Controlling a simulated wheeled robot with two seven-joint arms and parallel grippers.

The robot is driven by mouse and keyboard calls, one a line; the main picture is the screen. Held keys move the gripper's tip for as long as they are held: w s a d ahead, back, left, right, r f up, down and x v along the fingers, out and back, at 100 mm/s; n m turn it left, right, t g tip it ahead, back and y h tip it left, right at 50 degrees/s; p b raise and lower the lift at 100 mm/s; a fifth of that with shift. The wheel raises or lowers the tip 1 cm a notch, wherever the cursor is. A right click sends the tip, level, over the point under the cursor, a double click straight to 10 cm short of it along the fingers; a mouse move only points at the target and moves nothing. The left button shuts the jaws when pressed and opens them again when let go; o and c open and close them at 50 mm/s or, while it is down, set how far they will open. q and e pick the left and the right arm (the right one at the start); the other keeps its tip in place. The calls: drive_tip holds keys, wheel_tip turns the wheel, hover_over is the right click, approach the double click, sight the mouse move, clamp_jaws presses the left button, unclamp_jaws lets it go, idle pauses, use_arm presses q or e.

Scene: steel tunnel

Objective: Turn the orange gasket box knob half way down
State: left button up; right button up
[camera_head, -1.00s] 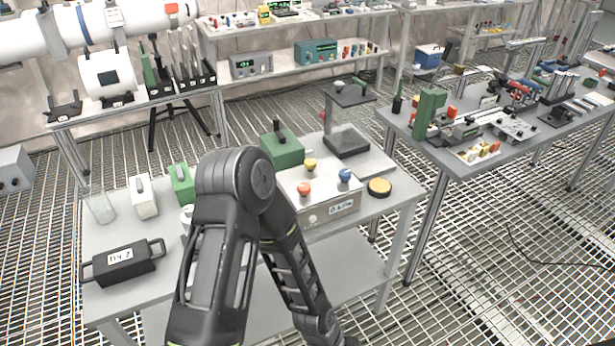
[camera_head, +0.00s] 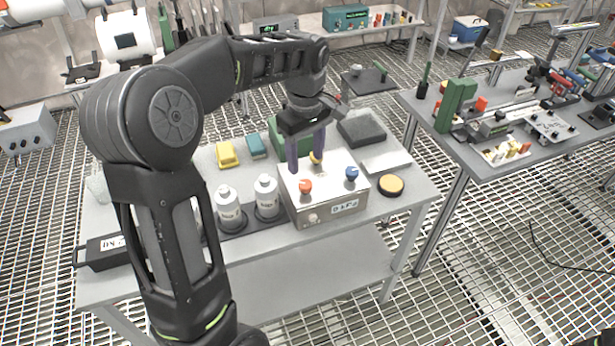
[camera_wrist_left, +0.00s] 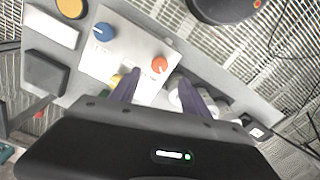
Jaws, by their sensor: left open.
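The gasket box (camera_head: 322,212) is a pale metal box on the table, with a pressure display on its front. On its top are an orange knob (camera_head: 305,186), a blue knob (camera_head: 351,173) and a yellow knob (camera_head: 316,158), which my finger partly hides. My left gripper (camera_head: 306,168) points down over the back of the box, open and empty, just behind the orange knob. In the left wrist view the orange knob (camera_wrist_left: 159,65) lies beyond and between the two fingers (camera_wrist_left: 163,92), apart from them. The blue knob (camera_wrist_left: 103,32) is to its left there.
Two white bottles (camera_head: 266,196) stand close left of the box. A green block (camera_head: 284,135) is behind it, and a yellow-topped round button (camera_head: 391,185) is to its right. A dark handled case (camera_head: 103,250) sits at the table's left end.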

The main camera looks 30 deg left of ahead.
sight(306, 184)
use_arm(q)
drive_tip(key=shift+f, duration=0.15)
wheel_tip(306, 184, down, 8)
drive_tip(key=shift+r+p, duration=0.2)
drive_tip(key=shift+p, duration=0.4)
clamp_jaws()
idle(0.3)
